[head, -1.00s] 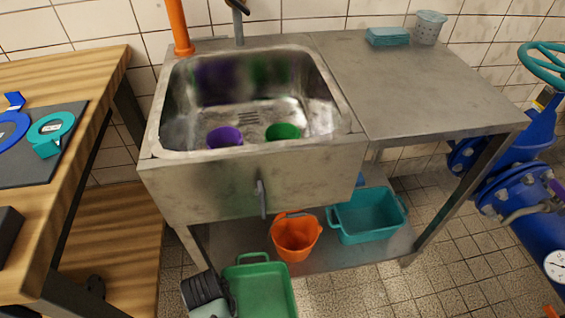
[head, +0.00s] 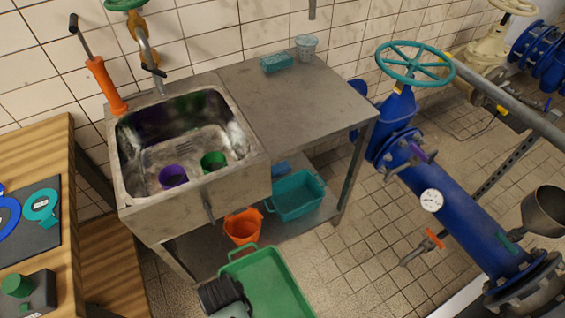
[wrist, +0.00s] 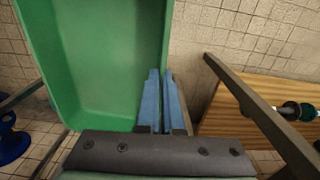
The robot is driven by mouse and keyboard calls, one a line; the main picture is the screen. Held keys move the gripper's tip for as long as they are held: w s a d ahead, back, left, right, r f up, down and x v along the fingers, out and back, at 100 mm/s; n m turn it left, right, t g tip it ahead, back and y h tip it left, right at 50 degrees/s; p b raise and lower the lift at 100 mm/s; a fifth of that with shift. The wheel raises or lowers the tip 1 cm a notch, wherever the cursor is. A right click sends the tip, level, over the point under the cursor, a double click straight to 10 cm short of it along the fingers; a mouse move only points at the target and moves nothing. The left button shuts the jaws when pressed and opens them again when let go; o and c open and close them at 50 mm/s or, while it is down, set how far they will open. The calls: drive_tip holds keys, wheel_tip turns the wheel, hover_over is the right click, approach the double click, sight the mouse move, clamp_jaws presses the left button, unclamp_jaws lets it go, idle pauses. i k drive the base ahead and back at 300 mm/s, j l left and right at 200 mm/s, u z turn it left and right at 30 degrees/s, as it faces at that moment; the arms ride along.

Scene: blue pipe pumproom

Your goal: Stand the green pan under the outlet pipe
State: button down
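The green pan (head: 270,282) is a shallow rectangular tray with a handle at its far end, low in front of the sink in the head view. It also fills the upper left of the wrist view (wrist: 100,60). My gripper (wrist: 162,85) has its blue fingers close together at the pan's side wall, with the rim running between them. In the head view my dark gripper (head: 222,296) is at the pan's near left edge. The big blue pipe (head: 465,225) slopes down to a flange at the lower right. I cannot tell which opening is the outlet.
The steel sink (head: 190,200) holds purple and green cups. An orange bucket (head: 243,228) and a teal tub (head: 297,196) stand on its lower shelf. The wooden bench (head: 60,150) is at left. Tiled floor (head: 365,255) is clear between sink and pipe.

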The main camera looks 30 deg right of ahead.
sight(306, 98)
drive_tip(key=i+l, duration=0.1)
drive_tip(key=l, duration=0.3)
drive_tip(key=i+l, duration=0.1)
drive_tip(key=l, duration=0.75)
drive_tip(key=i+l+u, duration=0.1)
drive_tip(key=l+u, duration=0.15)
drive_tip(key=u, duration=0.25)
drive_tip(key=l+u, duration=0.25)
drive_tip(key=u, duration=0.2)
